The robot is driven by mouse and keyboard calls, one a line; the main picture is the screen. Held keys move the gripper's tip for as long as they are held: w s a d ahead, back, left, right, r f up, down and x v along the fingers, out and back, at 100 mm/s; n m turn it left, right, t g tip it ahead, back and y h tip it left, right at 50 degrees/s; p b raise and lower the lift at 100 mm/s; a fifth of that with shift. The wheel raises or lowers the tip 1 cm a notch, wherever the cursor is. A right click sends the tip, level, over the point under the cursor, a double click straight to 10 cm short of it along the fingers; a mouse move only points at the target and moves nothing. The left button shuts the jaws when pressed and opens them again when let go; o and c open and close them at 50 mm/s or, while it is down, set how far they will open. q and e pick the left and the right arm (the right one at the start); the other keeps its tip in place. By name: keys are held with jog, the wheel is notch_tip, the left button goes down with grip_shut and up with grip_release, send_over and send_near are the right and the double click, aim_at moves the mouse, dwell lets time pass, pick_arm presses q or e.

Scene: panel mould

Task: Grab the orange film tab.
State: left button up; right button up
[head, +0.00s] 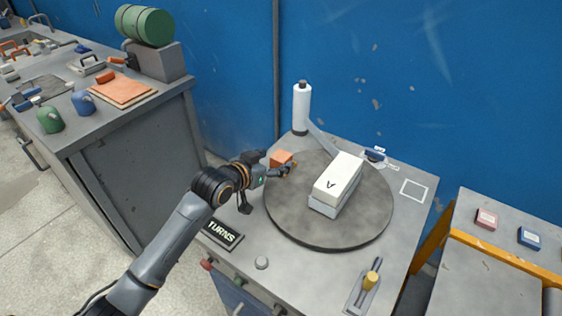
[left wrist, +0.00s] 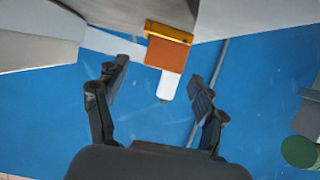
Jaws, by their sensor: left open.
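The orange film tab (head: 281,158) stands at the back left edge of the round grey turntable (head: 290,228). In the left wrist view the orange tab (left wrist: 166,55) shows with a yellow-orange strip along its upper side. My left gripper (head: 285,172) is close to the tab at the turntable's left side. In the left wrist view my left gripper (left wrist: 160,88) is open, its two fingers apart with nothing held between them. The tab appears ahead, between and beyond the fingertips; contact is not visible. My right gripper is not in view.
A white bottle (head: 301,105) stands behind the turntable, with a pale band running toward the block. A "TURNS" display (head: 223,233) and a yellow-knobbed lever (head: 371,280) sit at the front. A blue wall (head: 450,90) closes the back.

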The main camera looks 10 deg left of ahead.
aim_at(278, 159)
pick_arm(q)
jog(key=x, duration=0.4)
jog(key=shift+w+f, duration=0.2)
jog(key=shift+f, duration=0.05)
jog(key=c, duration=1.3)
